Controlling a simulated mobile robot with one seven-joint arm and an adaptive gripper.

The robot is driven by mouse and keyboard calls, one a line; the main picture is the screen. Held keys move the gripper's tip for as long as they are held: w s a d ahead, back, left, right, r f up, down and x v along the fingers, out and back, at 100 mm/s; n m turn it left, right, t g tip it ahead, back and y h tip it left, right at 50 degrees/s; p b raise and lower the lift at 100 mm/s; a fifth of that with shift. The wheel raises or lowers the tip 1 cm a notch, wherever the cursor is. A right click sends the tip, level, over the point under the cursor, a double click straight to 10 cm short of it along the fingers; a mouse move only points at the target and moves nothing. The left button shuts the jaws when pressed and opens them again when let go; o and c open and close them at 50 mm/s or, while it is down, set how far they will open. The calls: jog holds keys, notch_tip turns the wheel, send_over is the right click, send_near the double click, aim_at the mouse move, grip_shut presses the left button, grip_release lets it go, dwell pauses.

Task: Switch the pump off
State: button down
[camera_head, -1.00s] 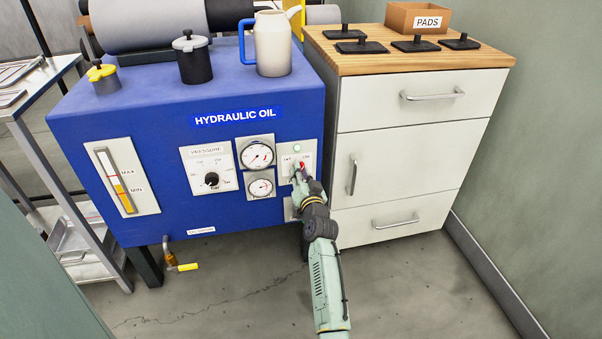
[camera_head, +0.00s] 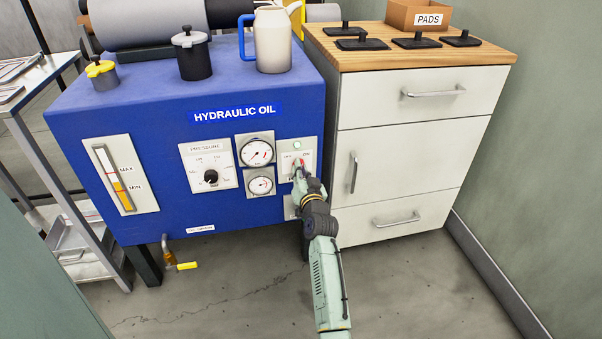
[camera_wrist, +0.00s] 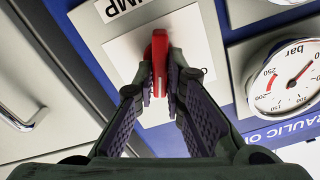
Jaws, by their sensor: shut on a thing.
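The pump switch is a red lever (camera_wrist: 160,45) on a pale plate (camera_head: 308,157) at the right end of the blue hydraulic oil tank's front. My gripper (camera_wrist: 160,84) is shut on the red lever, with one finger on each side of it in the wrist view. In the head view my gripper (camera_head: 299,169) reaches up to the plate from below and covers part of the lever. A pale green lamp (camera_head: 297,145) sits above the switch. The exact set position of the lever is hard to tell.
Two round gauges (camera_head: 257,153) and a pressure dial (camera_head: 211,177) are left of the switch. A white drawer cabinet (camera_head: 400,150) stands close on the right. A yellow-handled drain valve (camera_head: 186,266) hangs below the tank. The floor in front is clear.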

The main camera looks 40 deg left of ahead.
jog(key=n+b, duration=0.6)
jog(key=n, duration=0.1)
jog(key=n+b, duration=0.2)
jog(key=n, duration=0.1)
jog(key=shift+s+a+f+b, duration=0.1)
jog(key=shift+s+a+b, duration=0.15)
jog(key=shift+b, duration=0.15)
jog(key=shift+n, duration=0.4)
jog(key=c, duration=1.7)
grip_release()
jog(key=shift+o, duration=0.2)
jog(key=shift+r, duration=0.2)
notch_tip(320, 180, up, 10)
jog(key=shift+f, duration=0.1)
